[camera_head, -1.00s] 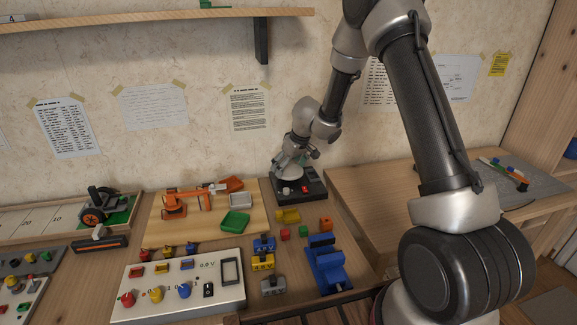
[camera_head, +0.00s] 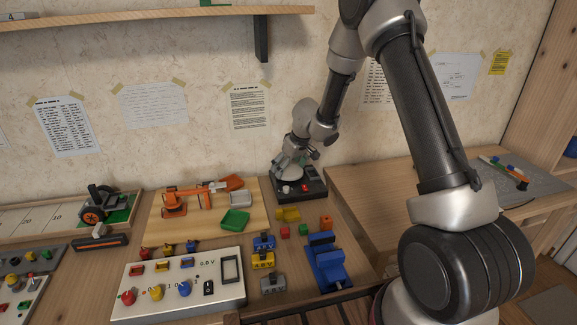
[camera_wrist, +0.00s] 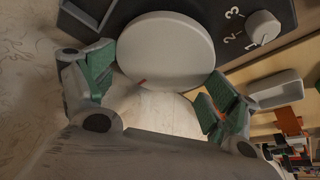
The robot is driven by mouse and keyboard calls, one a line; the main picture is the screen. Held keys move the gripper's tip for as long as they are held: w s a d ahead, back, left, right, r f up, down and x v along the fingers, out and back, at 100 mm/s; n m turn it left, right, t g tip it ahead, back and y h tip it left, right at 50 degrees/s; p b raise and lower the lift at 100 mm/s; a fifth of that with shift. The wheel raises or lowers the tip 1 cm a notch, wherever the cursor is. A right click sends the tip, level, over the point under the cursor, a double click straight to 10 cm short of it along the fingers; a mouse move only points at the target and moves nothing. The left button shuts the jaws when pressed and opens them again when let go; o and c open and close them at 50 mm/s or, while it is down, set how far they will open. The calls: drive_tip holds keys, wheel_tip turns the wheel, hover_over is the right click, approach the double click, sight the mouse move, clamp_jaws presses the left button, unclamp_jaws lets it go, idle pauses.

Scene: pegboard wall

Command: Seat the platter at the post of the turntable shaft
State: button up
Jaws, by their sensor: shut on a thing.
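The platter (camera_wrist: 165,50) is a pale grey round disc in the upper middle of the wrist view. My gripper (camera_wrist: 163,78) is shut on it, with green-padded fingers at its left and right edges. Behind the platter is the dark base of the turntable (camera_wrist: 205,10), with a pale dial and the marks 1, 2 and 3. In the head view the turntable base (camera_head: 314,191) stands at the back of the bench and my gripper (camera_head: 290,168) is low over its left part. The shaft post is hidden, so I cannot tell whether the platter is seated on it.
An orange toy arm (camera_head: 185,202) and a green tray (camera_head: 236,220) lie left of the turntable. Small coloured blocks (camera_head: 288,214) and a blue fixture (camera_head: 326,262) stand in front. A white control panel (camera_head: 228,287) is front left. The wall is close behind.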

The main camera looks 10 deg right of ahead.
sight(289, 170)
drive_tip(key=shift+f, duration=0.25)
idle(0.4)
drive_tip(key=o, duration=1.1)
drive_tip(key=shift+r, duration=3.55)
